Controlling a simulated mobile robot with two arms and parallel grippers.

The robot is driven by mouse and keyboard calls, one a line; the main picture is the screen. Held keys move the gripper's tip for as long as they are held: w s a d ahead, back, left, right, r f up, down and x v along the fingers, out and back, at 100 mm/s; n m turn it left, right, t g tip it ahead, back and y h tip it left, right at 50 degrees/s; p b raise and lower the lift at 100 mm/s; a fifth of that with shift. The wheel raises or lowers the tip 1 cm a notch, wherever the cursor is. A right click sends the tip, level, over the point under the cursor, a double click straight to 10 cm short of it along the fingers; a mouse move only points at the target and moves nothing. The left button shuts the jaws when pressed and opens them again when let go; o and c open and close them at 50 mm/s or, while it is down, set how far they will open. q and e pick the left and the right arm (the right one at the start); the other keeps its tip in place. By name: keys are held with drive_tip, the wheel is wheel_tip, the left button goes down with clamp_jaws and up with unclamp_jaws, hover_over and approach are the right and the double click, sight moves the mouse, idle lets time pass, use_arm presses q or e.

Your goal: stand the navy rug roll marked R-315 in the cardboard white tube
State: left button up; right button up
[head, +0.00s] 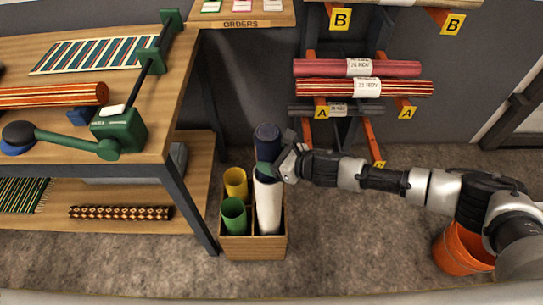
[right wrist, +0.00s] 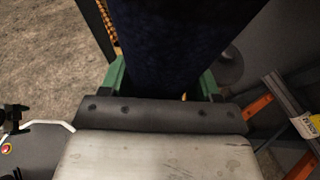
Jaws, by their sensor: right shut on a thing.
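The navy rug roll (head: 267,136) is upright in the head view, held by my right gripper (head: 266,170). Its dark surface also fills the upper middle of the right wrist view (right wrist: 175,40), between the green fingers of the gripper (right wrist: 162,82). The white tube (head: 268,208) stands in a wooden box (head: 255,248), directly below the gripper. The roll's lower part meets the tube's mouth in the picture; the gripper partly hides this, and I cannot tell how deep it sits. No R-315 mark is legible. My left gripper is not in view.
A yellow tube (head: 236,183) and a green tube (head: 233,214) stand in the same box. A wooden workbench (head: 150,140) is close on the left. A rack with rug rolls (head: 357,68) stands behind. An orange bucket (head: 462,248) is at right.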

idle(0.3)
drive_tip(key=o, duration=1.2)
drive_tip(key=shift+o, duration=0.5)
drive_tip(key=shift+f, duration=0.15)
drive_tip(key=v, duration=1.1)
drive_tip(key=shift+p, duration=0.35)
drive_tip(key=shift+w+a, duration=0.1)
drive_tip(key=shift+w, duration=0.05)
